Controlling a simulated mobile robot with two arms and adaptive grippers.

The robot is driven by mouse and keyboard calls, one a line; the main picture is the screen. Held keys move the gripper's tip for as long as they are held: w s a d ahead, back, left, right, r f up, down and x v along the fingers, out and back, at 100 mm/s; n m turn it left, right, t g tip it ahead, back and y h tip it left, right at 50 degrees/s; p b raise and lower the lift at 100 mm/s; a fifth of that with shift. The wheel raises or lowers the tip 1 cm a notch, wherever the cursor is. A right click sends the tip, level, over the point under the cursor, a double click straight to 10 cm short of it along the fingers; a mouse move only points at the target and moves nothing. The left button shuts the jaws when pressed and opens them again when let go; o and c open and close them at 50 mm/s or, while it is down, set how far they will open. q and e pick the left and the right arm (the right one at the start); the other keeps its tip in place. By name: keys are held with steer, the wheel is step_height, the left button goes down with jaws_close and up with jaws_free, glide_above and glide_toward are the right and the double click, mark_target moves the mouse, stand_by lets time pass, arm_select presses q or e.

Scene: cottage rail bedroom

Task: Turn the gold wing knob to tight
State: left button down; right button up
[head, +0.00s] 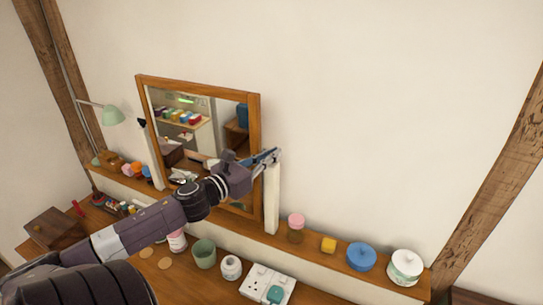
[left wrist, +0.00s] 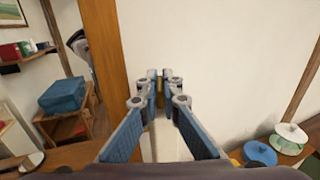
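My left gripper (head: 277,153) is at the top of this post, beside the mirror's right edge. In the left wrist view its fingertips (left wrist: 160,76) are close together with a narrow gap, and the post (left wrist: 163,143) shows below them. My right gripper is not in view.
Right of the post, the shelf holds a pink-lidded jar (head: 296,227), a yellow block (head: 328,244), a blue lidded pot (head: 361,257) and a white lidded pot (head: 405,267). A green cup (head: 204,253) and a white socket block (head: 267,285) stand below. The wall above is clear.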

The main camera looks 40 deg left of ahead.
arm_select(q)
steer(key=shift+m+h, duration=0.3)
steer(key=c, duration=2.2)
jaws_free()
steer(key=shift+o, duration=0.2)
steer(key=shift+d+r, duration=0.1)
steer(key=shift+s, duration=0.55)
steer(key=s, duration=0.7)
